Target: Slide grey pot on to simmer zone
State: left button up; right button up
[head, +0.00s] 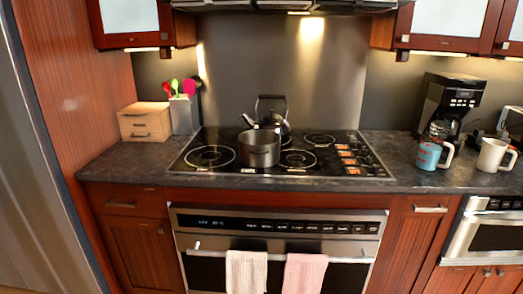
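The grey pot (259,149) stands upright on the black cooktop (234,174), near its front, a little left of its middle. Ringed burner zones show on the cooktop: one at the front left (210,156), one just right of the pot (298,158), and one at the back right (319,139). I cannot tell which of them is the simmer zone. A dark kettle (270,119) stands behind the pot and partly hides the back of the cooktop. Neither of my grippers is in view.
A wooden box (145,121) and a utensil holder (184,114) stand left of the cooktop. A coffee maker (447,101), a blue mug (430,154) and a white mug (492,154) stand at right. Towels (246,272) hang on the oven handle. The counter's front edge is clear.

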aim_at(259, 148)
jog(key=z, duration=0.25)
jog(key=i+j+z, duration=0.15)
jog(key=j+z, duration=0.15)
jog(key=j, duration=0.25)
jog(key=i+j+z, duration=0.15)
jog(key=j+z, duration=0.15)
jog(key=j, duration=0.25)
jog(key=j+z, duration=0.25)
jog(key=j, duration=0.35)
